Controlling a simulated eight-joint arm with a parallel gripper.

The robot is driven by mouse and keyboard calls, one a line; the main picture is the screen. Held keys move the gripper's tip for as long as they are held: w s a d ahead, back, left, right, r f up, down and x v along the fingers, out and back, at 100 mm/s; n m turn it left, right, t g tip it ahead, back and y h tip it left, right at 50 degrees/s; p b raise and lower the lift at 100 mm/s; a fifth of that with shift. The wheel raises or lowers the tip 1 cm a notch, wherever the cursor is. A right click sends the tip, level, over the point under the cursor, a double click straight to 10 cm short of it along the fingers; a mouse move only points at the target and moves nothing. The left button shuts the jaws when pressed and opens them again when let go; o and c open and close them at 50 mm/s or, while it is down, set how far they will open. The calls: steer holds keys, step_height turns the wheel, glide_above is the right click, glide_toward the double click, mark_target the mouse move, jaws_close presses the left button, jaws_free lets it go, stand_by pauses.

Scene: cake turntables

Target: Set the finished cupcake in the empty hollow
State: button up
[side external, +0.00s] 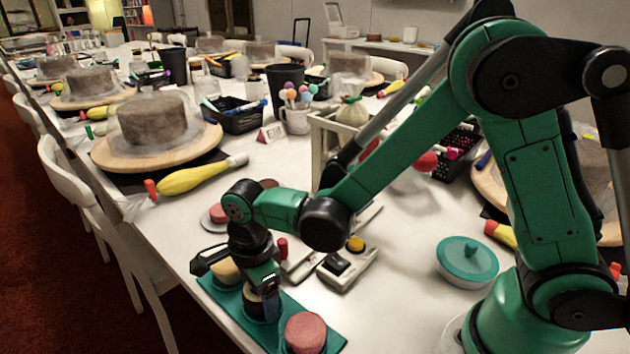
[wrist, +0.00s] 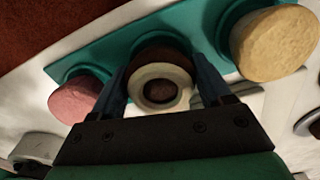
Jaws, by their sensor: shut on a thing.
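The teal tray (side external: 323,337) lies near the front edge of the table, with a row of hollows. A yellow cupcake (side external: 225,270) sits at its far end and a pink cupcake (side external: 306,332) at its near end. The wrist view shows the pink one (wrist: 78,98) at left and the yellow one (wrist: 275,43) at right. Between them, my gripper (side external: 262,283) points down, shut on a dark brown cupcake (side external: 262,304) with a cream ring on top (wrist: 146,77). It is at the middle hollow; whether its base touches the hollow's floor is hidden.
A control box (side external: 348,266) with a yellow button stands right of the tray. Behind are a small plate (side external: 211,225) with a pink item and a yellow piping bag (side external: 195,178). A round teal lid (side external: 467,262) lies to the right.

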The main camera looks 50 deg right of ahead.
steer(key=shift+f, duration=0.15)
steer(key=o, duration=1.4)
steer(key=shift+c, duration=0.2)
step_height(320, 180, up, 12)
steer(key=s+d+n+t, duration=0.4)
steer(key=d+n+t, duration=0.3)
steer(key=d+n, duration=0.5)
steer(key=shift+s+r+n, duration=0.2)
steer(key=shift+n, duration=3.9)
